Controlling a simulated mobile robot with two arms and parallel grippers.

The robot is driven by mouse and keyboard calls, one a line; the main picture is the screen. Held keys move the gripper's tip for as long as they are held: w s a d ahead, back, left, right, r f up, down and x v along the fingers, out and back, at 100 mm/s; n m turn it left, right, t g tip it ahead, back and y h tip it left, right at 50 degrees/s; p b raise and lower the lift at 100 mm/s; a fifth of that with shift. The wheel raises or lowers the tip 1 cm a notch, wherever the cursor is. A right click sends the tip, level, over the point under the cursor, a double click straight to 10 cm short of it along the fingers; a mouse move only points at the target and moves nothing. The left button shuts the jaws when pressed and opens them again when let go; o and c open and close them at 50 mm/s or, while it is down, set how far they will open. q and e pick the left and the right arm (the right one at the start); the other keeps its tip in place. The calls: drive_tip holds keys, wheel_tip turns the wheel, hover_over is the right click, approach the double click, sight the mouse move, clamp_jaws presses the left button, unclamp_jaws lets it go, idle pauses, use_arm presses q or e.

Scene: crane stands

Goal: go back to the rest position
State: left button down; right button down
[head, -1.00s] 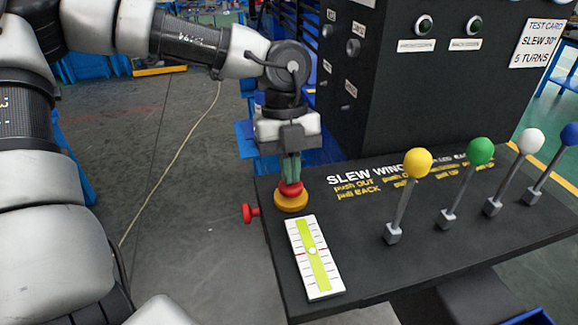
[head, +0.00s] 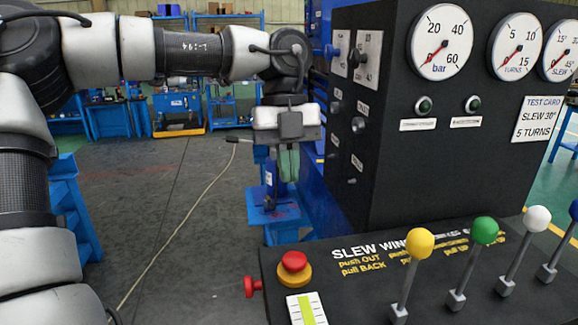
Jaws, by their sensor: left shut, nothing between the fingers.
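My left gripper (head: 289,176) hangs fingers down in the head view, shut and empty. It is above and apart from the red mushroom button (head: 293,261) on its yellow base, at the console's back left corner. My left arm comes in from the left edge and bends down at the wrist. My right gripper is not in view.
The black console (head: 350,295) carries levers with yellow (head: 419,242), green (head: 485,230), white and blue knobs. A gauge panel (head: 390,160) rises behind it at right. A red side knob (head: 252,286) sticks out left. A cable lies on the open floor at left.

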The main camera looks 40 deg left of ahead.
use_arm(q)
drive_tip(key=shift+d+r, duration=0.2)
drive_tip(key=shift+r, duration=0.4)
drive_tip(key=shift+a, duration=0.1)
drive_tip(key=shift+w, duration=0.15)
